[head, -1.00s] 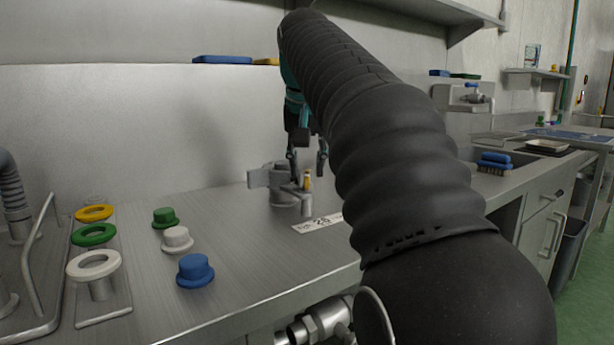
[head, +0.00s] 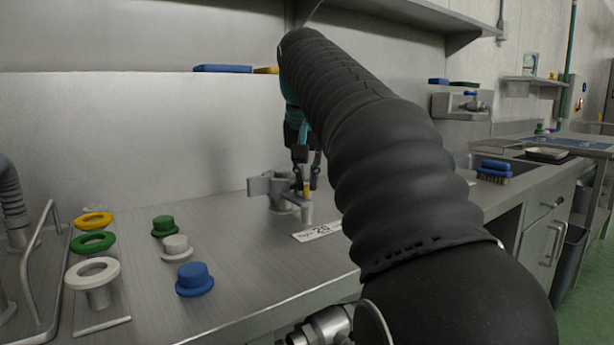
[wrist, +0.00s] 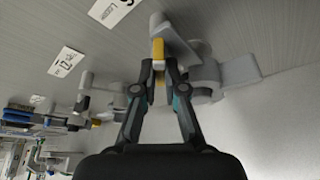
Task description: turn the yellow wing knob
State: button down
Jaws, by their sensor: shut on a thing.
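The yellow wing knob (wrist: 158,48) is a small upright yellow piece on a grey metal fitting. The fitting (head: 262,185) stands on the steel counter near the back wall. My gripper (wrist: 159,70) is shut on the knob, with one finger on each side of it in the wrist view. In the head view my gripper (head: 305,178) comes down from above onto the knob (head: 306,190), whose upper part is partly hidden by the fingers.
Green (head: 164,226), white (head: 176,246) and blue (head: 194,279) caps stand on the counter to the left. A label plate (head: 318,232) lies in front of the fitting. A brush (head: 494,171) sits to the right.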

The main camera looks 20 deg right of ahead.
jog(key=m+p, duration=0.2)
jog(key=m+g+h+p, duration=0.1)
jog(key=m+p, duration=0.1)
jog(key=shift+w+a+r+m+h, duration=0.1)
jog(key=shift+a+r+m+h, duration=0.1)
jog(key=shift+m+h, duration=0.1)
jog(key=m+g+p, duration=0.1)
jog(key=m, duration=0.1)
jog(key=shift+f+m, duration=0.15)
jog(key=shift+m, duration=0.15)
jog(key=shift+w+m+g+h, duration=0.1)
jog(key=shift+m+g+h, duration=0.35)
jog(key=shift+m, duration=1.05)
jog(key=c, duration=1.2)
grip_release()
jog(key=shift+c, duration=0.2)
